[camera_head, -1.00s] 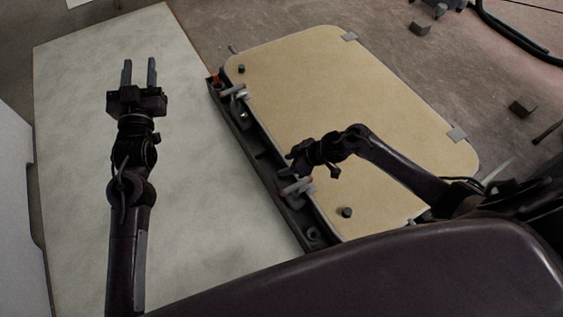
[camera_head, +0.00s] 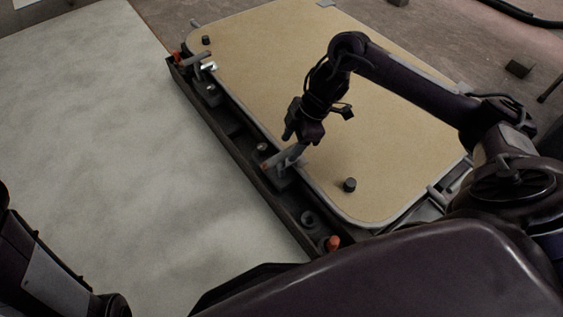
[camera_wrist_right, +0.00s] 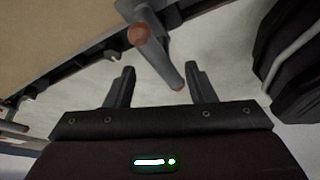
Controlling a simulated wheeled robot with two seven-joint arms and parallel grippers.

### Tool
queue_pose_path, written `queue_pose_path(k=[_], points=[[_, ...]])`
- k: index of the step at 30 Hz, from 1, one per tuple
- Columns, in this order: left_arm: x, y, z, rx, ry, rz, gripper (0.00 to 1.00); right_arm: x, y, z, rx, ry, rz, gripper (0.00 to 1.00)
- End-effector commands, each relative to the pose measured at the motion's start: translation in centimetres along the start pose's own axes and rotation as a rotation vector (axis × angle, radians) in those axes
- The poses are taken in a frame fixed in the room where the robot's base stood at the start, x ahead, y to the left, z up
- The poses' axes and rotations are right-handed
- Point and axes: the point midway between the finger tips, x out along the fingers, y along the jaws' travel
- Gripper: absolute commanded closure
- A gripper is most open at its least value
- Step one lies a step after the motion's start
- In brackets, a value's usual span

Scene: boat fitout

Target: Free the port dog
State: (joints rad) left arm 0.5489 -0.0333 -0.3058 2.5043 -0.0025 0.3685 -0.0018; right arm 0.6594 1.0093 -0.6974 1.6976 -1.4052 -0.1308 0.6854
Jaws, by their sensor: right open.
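The tan hatch panel (camera_head: 290,60) lies with two dogs along its left edge in the head view. The near dog (camera_head: 284,158) has a grey handle with an orange-brown tip; the far dog (camera_head: 205,64) sits near the far corner. I cannot tell which is port. My right gripper (camera_head: 293,138) is just above the near dog. In the right wrist view, my right gripper (camera_wrist_right: 160,88) is open, and a dog's grey handle (camera_wrist_right: 160,62) reaches between its fingertips; contact is unclear. The left arm shows at lower left, its gripper outside the picture.
A dark trough-like frame (camera_head: 235,145) runs along the panel's left edge. Black knobs stand on the panel, one near (camera_head: 349,185) and one far (camera_head: 206,40). An orange-tipped part (camera_head: 334,242) is at the near corner. The pale surface (camera_head: 110,130) at left is clear.

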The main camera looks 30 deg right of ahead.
Motion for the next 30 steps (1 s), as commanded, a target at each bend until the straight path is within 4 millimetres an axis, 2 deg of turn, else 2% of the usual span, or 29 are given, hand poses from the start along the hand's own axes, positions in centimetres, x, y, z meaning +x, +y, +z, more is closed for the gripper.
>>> queue_pose_path(k=[1,3,10,14,21,30], points=[[-0.4,-0.1,-0.4,0.004,0.006,-0.003,0.64,1.0,0.0,0.1,0.000,0.001,-0.001,0.50],[-0.6,-0.2,-0.8,0.011,0.014,-0.007,0.64,2.1,-0.1,0.1,0.000,0.003,-0.002,0.50],[-3.2,0.2,-1.3,0.010,0.009,-0.007,0.64,5.9,0.0,0.1,0.000,0.003,-0.001,0.50],[-3.7,0.2,-1.4,0.010,0.008,-0.007,0.64,6.8,0.0,0.0,0.001,0.002,0.000,0.50],[-3.6,0.2,-1.4,0.010,0.008,-0.007,0.64,6.8,0.0,-0.1,0.001,0.002,0.000,0.50],[-3.6,0.2,-1.4,0.010,0.008,-0.007,0.64,6.8,0.0,-0.1,0.001,0.002,0.000,0.88]])
